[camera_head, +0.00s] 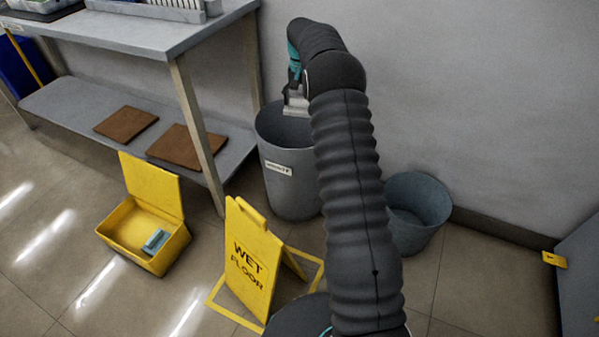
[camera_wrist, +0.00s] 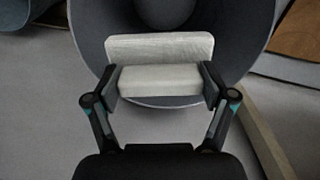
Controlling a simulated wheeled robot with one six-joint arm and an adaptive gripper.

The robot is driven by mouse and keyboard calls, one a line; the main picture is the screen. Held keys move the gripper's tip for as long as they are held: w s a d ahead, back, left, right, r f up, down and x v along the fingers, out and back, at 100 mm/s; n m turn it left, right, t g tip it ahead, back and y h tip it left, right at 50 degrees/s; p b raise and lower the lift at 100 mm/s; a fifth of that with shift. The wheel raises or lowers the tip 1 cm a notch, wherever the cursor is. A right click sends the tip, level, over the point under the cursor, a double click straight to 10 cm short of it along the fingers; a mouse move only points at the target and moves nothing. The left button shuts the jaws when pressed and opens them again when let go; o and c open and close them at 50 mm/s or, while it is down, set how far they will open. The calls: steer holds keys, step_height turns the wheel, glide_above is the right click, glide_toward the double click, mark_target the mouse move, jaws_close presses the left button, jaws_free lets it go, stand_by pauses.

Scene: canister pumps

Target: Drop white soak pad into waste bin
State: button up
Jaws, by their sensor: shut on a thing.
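My gripper (camera_wrist: 160,85) is shut on the white soak pad (camera_wrist: 160,48), with one finger on each side of it in the wrist view. The pad also shows as a pale block (camera_head: 296,103) in the head view, at the mouth of the tall grey bin. This labelled grey bin (camera_head: 289,182) stands by the wall beside the table; its label is too small to read surely. In the wrist view the bin's rim (camera_wrist: 90,45) curves around and beyond the pad. The pad appears over the near part of the opening. My arm hides part of the bin's right side.
A smaller blue-grey bin (camera_head: 418,212) stands to the right, behind my arm. A yellow wet floor sign (camera_head: 252,262) and an open yellow box (camera_head: 125,225) with a blue-grey item are on the floor. A metal table (camera_head: 150,40) with brown mats on its lower shelf stands left.

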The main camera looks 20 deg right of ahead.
steer(key=o, duration=1.1)
steer(key=shift+r, duration=0.1)
step_height(320, 180, up, 12)
steer(key=shift+f, duration=0.1)
